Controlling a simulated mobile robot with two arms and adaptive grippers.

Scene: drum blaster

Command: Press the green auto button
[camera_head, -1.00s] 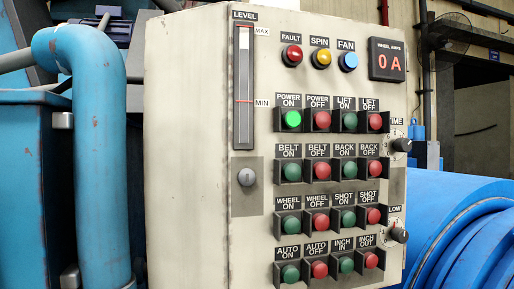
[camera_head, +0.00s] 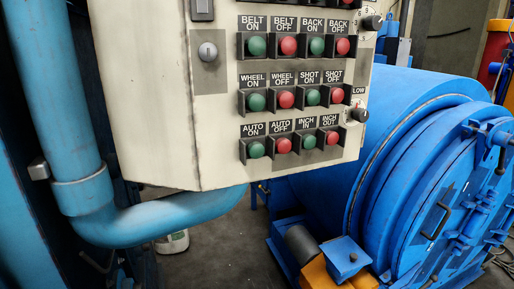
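The green auto on button (camera_head: 256,150) is at the left end of the bottom row on the cream control panel (camera_head: 150,100), under a label reading AUTO ON. It looks dark green and unlit. The red auto off button (camera_head: 283,145) is just to its right. Above it is the green wheel on button (camera_head: 256,102). Neither of my grippers is in view, and nothing covers the button.
A blue pipe (camera_head: 60,110) runs down the left and bends under the panel. A large blue drum machine (camera_head: 400,150) fills the right side. A white container (camera_head: 172,242) stands on the floor below the panel.

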